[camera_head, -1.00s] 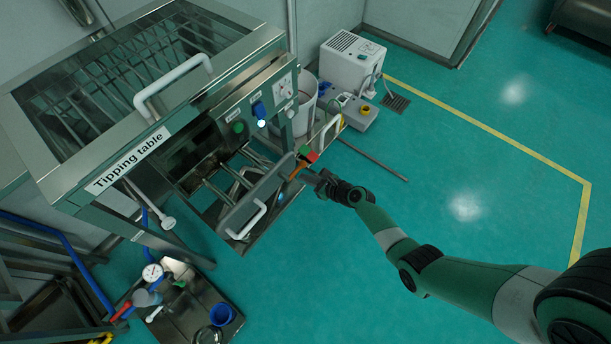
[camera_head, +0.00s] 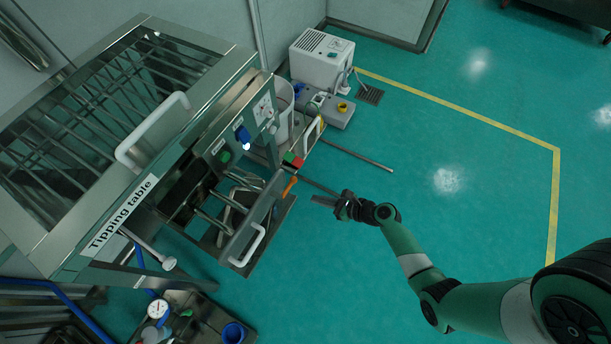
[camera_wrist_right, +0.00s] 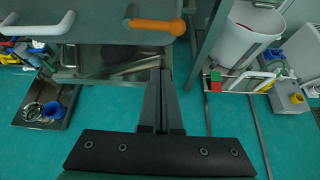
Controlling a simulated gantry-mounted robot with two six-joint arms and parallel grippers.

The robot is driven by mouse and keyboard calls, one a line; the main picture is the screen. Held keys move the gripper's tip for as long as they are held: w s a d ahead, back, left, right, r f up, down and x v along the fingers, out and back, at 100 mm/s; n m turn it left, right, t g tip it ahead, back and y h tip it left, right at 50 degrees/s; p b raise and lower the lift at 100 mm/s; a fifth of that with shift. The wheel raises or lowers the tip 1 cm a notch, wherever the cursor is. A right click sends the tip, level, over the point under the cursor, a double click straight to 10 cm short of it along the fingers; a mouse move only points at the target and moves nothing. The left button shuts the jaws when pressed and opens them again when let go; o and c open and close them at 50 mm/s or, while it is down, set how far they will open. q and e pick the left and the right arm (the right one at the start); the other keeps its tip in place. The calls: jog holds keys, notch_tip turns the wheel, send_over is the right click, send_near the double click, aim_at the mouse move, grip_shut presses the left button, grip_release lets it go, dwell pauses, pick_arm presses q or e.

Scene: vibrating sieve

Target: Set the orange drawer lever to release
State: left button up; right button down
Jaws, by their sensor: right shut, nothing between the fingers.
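The orange lever (camera_head: 290,186) sits at the right end of the open drawer's grey front (camera_head: 240,232). The drawer front carries a white bar handle (camera_head: 250,245). In the right wrist view the lever (camera_wrist_right: 158,26) lies roughly level, slanting slightly, on the drawer front's upper part, ahead of my fingertips. My right gripper (camera_head: 322,201) is shut and empty, to the right of the lever with a clear gap between them in the head view. In the right wrist view its closed fingers (camera_wrist_right: 161,85) point toward the drawer front. My left gripper is not in view.
A red and green block (camera_head: 292,160) is beyond the lever. A white bucket (camera_head: 283,110) and a grey box (camera_head: 336,110) stand behind. A tray with a blue cup (camera_head: 233,333) is in front. Floor on the right is clear.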

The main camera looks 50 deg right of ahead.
aim_at(288, 189)
jog(key=s+f+b+x, duration=0.1)
jog(key=b+x, duration=0.6)
jog(key=x, duration=0.2)
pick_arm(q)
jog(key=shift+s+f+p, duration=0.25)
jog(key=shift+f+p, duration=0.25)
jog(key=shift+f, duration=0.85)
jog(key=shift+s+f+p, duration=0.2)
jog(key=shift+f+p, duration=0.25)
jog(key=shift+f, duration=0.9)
pick_arm(e)
jog(key=shift+w+a+r, duration=0.1)
jog(key=shift+w+r, duration=0.15)
jog(key=shift+r, duration=0.45)
jog(key=shift+w+a+r, duration=0.1)
jog(key=shift+w+r, duration=0.1)
jog(key=shift+r, duration=0.5)
jog(key=shift+w+r, duration=0.25)
jog(key=shift+r, duration=0.4)
